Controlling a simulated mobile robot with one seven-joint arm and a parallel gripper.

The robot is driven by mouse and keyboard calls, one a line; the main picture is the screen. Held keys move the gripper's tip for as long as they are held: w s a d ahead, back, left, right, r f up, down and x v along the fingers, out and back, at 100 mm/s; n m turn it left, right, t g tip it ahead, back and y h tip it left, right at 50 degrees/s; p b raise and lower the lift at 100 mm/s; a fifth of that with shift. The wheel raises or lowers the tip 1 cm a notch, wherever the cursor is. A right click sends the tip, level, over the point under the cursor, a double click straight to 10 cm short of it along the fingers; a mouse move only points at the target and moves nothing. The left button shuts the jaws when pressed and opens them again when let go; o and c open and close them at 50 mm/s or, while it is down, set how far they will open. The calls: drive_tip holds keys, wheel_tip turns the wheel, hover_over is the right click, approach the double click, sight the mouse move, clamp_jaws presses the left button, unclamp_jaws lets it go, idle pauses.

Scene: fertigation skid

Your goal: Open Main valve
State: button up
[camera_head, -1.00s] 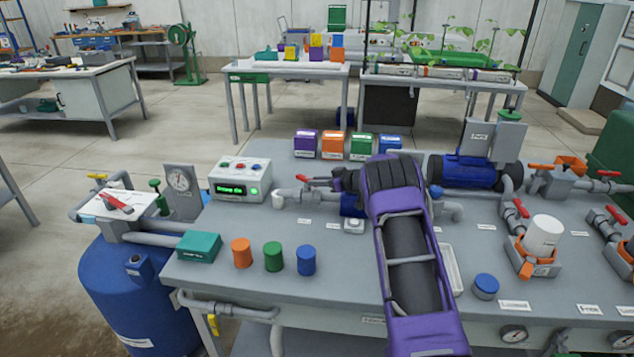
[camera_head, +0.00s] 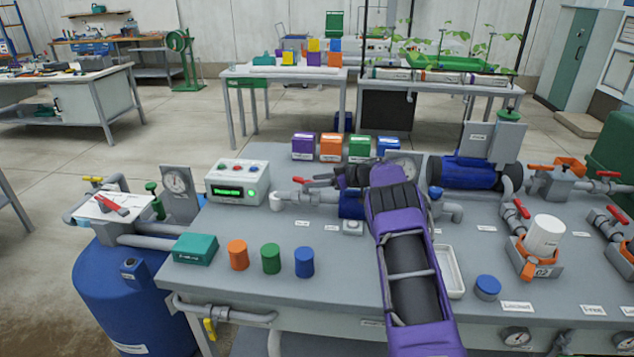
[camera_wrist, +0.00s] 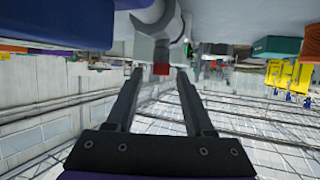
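A red-handled valve (camera_head: 298,180) stands on a grey pipe near the middle of the skid table, just left of my gripper. I cannot read a label that confirms it as the Main valve. My gripper (camera_head: 322,183) reaches over the table at about the height of this handle, its fingers pointing left toward it. In the wrist view, my gripper (camera_wrist: 155,72) has its two dark fingers apart. The red handle end (camera_wrist: 161,69) shows between and just beyond the fingertips, with the grey valve body (camera_wrist: 152,48) behind it. Contact cannot be told.
A control box (camera_head: 238,182) with a green display stands left of the valve. Coloured boxes (camera_head: 331,147) stand behind it. A blue motor (camera_head: 466,172) and more red-handled valves (camera_head: 522,209) are to the right. Orange, green and blue cylinders (camera_head: 271,258) stand at the front left.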

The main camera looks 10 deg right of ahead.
drive_tip(key=v, duration=1.7)
drive_tip(key=shift+s+p, duration=0.2)
drive_tip(key=shift+p, duration=0.2)
drive_tip(key=shift+d+r, duration=0.1)
